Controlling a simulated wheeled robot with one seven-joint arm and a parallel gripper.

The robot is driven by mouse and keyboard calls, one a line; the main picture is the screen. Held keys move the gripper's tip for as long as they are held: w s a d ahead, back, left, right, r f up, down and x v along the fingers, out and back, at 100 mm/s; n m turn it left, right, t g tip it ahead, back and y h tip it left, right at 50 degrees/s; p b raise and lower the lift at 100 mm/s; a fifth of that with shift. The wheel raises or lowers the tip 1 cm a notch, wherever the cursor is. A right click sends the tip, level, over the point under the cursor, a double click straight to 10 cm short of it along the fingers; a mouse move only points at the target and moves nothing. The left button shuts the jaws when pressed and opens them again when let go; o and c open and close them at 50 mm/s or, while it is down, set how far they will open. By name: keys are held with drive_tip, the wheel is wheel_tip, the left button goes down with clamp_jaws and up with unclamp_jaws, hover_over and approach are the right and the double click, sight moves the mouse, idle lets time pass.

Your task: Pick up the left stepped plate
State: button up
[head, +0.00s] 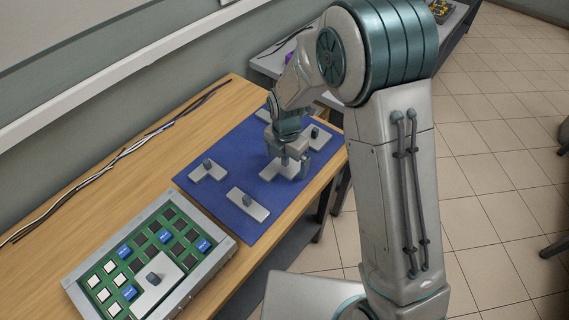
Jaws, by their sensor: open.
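Several pale grey stepped plates, each with a dark knob, lie on a blue mat (230,223). The leftmost plate (217,176) on the mat lies near its left edge. Another plate (256,210) lies at the mat's front. My gripper (293,167) is open and points down over a third plate (268,173), to the right of the leftmost one. The gripper hides much of that third plate, including its knob. I cannot tell whether the fingers touch it. A further plate (321,141) lies to the right, behind the gripper; one more is partly hidden behind my arm.
A grey-framed tray (222,255) with a green board stands at the front left, holding white and blue blocks and another knobbed plate (148,298). Dark and white cables (120,158) lie along the wooden table (150,178) near the wall. Bare tabletop lies left of the mat.

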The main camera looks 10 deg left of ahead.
drive_tip(key=shift+c, duration=0.3)
drive_tip(key=c, duration=1.2)
drive_tip(key=shift+o, duration=0.2)
drive_tip(key=shift+r, duration=0.1)
